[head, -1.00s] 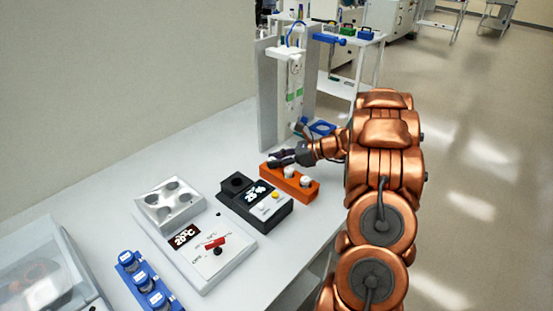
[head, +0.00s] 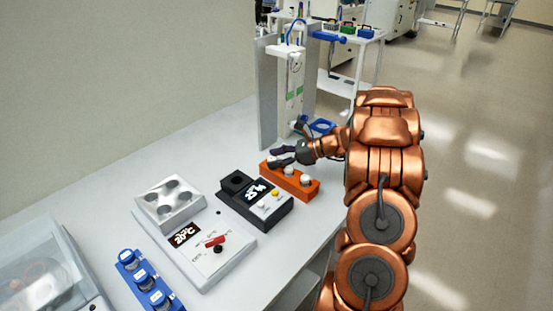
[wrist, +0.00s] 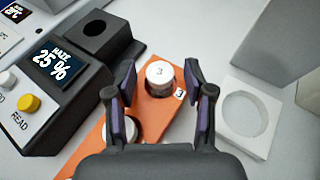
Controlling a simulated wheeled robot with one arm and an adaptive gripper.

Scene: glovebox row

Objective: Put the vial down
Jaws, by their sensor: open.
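A vial with a white cap marked 3 (wrist: 161,76) stands in the far end of the orange rack (wrist: 157,108), beside a small tag also marked 3. My gripper (wrist: 166,88) is open, with one finger on each side of this cap and gaps visible between. In the head view my gripper (head: 282,156) is over the back-left end of the orange rack (head: 311,193) and mostly hides this vial. Another white-capped vial (wrist: 118,128) sits in the rack close to my palm, partly covered by the left finger.
A black haze meter (head: 246,210) reading 25 % stands close beside the rack. A white block with a round recess (wrist: 230,122) lies on the rack's other side. A hotplate (head: 205,262) and blue vial rack (head: 126,272) are nearer. A tall stand (head: 268,110) rises behind.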

